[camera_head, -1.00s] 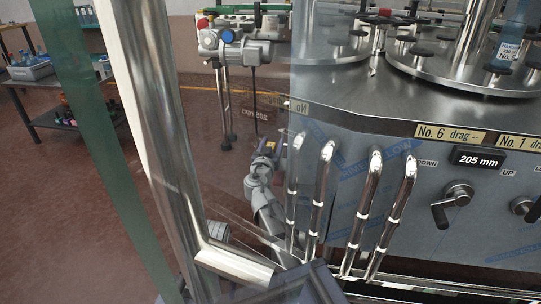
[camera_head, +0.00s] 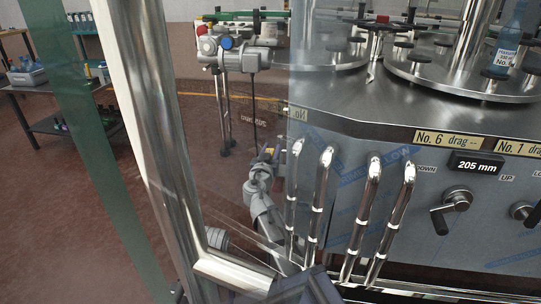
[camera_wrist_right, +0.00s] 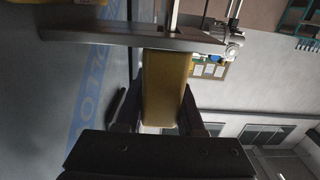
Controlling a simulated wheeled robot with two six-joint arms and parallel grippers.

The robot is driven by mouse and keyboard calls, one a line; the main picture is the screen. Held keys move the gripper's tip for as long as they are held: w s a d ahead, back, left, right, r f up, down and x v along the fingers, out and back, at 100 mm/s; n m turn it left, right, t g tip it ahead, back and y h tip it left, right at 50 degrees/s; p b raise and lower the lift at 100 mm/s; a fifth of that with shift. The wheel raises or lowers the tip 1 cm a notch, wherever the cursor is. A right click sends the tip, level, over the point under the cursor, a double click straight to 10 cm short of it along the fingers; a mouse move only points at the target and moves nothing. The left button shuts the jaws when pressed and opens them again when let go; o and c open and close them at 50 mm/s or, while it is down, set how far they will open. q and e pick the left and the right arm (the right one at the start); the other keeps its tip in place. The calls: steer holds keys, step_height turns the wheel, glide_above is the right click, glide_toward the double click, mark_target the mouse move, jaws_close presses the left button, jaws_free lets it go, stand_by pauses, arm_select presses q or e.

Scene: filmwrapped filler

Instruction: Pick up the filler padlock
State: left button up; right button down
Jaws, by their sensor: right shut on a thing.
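The padlock shows in the right wrist view as a plain brass-yellow block (camera_wrist_right: 165,85) between the dark fingers of my right gripper (camera_wrist_right: 163,112). The gripper is shut on it. The block's upper end meets a grey metal bar (camera_wrist_right: 95,36); I cannot tell whether they are joined. In the head view my right gripper (camera_head: 267,155) is small, left of the machine's front, behind or in the glass. The padlock cannot be made out clearly there. My left gripper is not in view.
The steel filler machine (camera_head: 400,118) fills the right, with bent shiny tubes (camera_head: 318,190), a 205 mm display (camera_head: 476,163) and crank handles (camera_head: 452,208). A thick steel post (camera_head: 150,120) and green-edged glass (camera_head: 85,130) stand at the left.

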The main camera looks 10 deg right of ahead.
step_height(320, 180, up, 10)
steer(key=p, duration=1)
steer(key=shift+s+a, duration=0.1)
